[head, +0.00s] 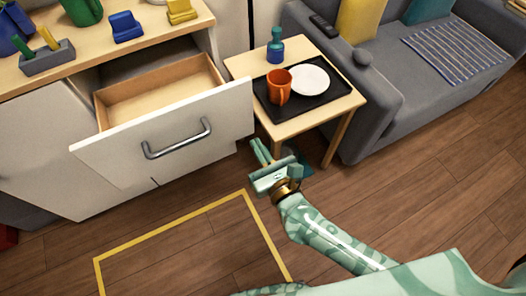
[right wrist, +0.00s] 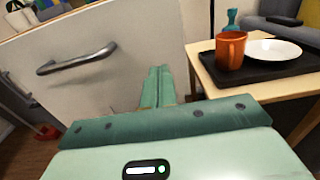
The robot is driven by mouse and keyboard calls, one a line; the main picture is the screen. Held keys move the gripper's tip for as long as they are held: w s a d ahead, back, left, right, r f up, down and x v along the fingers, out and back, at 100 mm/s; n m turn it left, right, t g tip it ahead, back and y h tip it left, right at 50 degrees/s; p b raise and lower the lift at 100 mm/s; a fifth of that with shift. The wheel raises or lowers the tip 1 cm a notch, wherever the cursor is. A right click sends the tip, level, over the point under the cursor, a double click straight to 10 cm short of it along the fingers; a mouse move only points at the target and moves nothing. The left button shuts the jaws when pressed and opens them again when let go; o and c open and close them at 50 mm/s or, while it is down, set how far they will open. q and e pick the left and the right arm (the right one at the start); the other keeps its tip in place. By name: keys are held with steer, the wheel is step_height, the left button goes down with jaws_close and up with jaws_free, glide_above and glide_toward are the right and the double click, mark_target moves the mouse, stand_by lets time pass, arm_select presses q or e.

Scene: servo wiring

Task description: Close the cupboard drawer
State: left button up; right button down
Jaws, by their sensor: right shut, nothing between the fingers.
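The cupboard drawer (head: 165,130) stands pulled out, with its empty wooden inside showing in the head view. Its white front carries a grey bar handle (head: 178,139); the handle also shows at the upper left of the right wrist view (right wrist: 77,59). My right gripper (head: 261,151) is shut and empty, just right of and below the drawer front's right end in the head view. In the right wrist view its fingers (right wrist: 158,88) point toward the right part of the drawer front. I cannot tell if they touch it. My left gripper is not in view.
A grey sofa (head: 372,100) stands beyond. Yellow tape (head: 172,226) marks open floor in front.

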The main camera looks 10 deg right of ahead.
mark_target(237, 111)
steer(key=b+x, duration=0.1)
steer(key=x, duration=0.8)
steer(key=shift+f, duration=0.15)
steer(key=shift+w, duration=0.25)
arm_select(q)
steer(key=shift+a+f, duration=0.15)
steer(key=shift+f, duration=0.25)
arm_select(e)
steer(key=shift+w+a, duration=0.1)
steer(key=shift+w, duration=0.1)
